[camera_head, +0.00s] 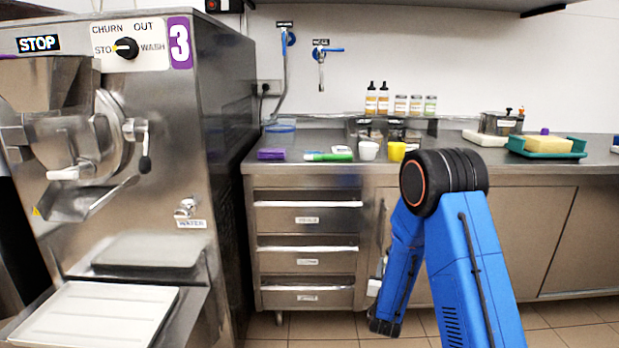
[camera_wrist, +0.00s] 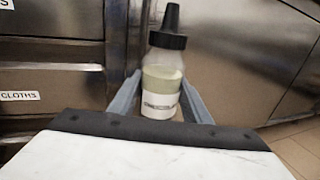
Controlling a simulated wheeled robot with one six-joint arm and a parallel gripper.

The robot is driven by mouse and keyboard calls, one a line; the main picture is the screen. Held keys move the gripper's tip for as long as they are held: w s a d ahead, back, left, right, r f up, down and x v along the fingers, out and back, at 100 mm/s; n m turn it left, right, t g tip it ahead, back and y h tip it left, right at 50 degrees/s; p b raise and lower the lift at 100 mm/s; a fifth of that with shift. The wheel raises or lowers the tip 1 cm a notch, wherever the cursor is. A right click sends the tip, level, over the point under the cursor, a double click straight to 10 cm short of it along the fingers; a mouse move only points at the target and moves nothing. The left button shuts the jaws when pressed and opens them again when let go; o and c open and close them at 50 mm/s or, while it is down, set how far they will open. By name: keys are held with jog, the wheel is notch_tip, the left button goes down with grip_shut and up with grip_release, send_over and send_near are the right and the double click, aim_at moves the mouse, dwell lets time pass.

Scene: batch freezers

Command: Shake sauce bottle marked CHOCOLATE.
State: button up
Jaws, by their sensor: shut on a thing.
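In the wrist view my gripper (camera_wrist: 161,92) is shut on a sauce bottle (camera_wrist: 162,82), with one grey-blue finger on each side. The bottle is clear, with a black cap and pointed nozzle and pale yellowish-green contents. It looks about upright in this view. Its white label carries small dark print too blurred to read, so I cannot tell whether it says CHOCOLATE. In the head view my blue arm bends down in front of the counter, and the held bottle is not visible there.
Drawers (camera_wrist: 50,84) and cupboard fronts stand behind the bottle. The steel counter (camera_head: 465,168) holds a white cup (camera_head: 369,151), a yellow cup (camera_head: 397,152) and a green tray (camera_head: 546,153). Two black-nozzled bottles (camera_head: 371,101) and several jars stand at the back. A large freezer (camera_head: 215,120) is at left.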

notch_tip(320, 180, down, 4)
jog(key=shift+r, duration=3.9)
notch_tip(320, 180, down, 7)
jog(key=shift+f, duration=0.2)
jog(key=shift+r, duration=0.15)
